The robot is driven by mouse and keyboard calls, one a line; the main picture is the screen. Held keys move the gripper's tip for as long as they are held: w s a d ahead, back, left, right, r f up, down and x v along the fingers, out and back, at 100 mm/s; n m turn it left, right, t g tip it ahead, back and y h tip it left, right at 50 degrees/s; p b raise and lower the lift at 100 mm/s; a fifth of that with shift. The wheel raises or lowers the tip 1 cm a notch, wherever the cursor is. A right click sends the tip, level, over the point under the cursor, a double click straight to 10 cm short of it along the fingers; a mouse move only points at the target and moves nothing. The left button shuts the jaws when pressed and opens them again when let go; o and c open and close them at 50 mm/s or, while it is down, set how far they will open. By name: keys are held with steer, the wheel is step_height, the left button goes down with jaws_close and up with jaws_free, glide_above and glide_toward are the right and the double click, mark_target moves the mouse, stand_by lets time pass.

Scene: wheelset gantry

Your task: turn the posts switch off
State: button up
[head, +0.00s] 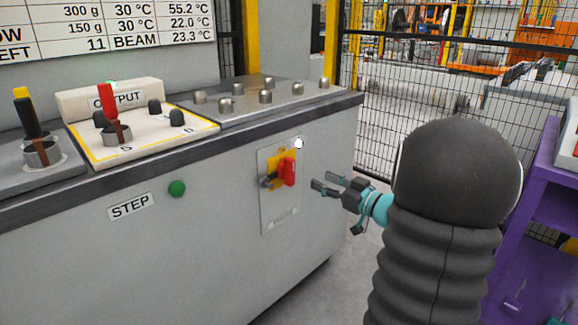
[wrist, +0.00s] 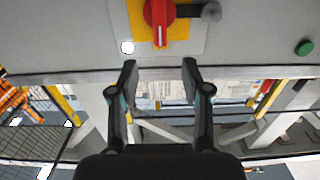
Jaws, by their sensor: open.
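The switch is a red handle (head: 288,172) on a yellow plate (head: 272,158), mounted on a grey panel (head: 280,214) on the cabinet front. The handle stands upright, and the label below it is too blurred to read. A grey piece (head: 267,182) sticks out at its left. A bright white lamp (head: 298,144) is at the panel's upper right. My gripper (head: 322,184) is open and empty, to the right of the handle and apart from it. In the wrist view, the red handle (wrist: 159,22) is at the top, beyond the spread fingers (wrist: 159,68).
A green button (head: 177,188) and a STEP label (head: 130,206) are left of the switch. Levers and knobs sit on the cabinet top (head: 240,94). A black mesh fence (head: 375,120) is behind, and a purple shelf (head: 540,200) stands at the right.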

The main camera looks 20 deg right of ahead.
mark_target(293, 167)
steer(key=x, duration=1.3)
steer(key=shift+p, duration=0.3)
jaws_close()
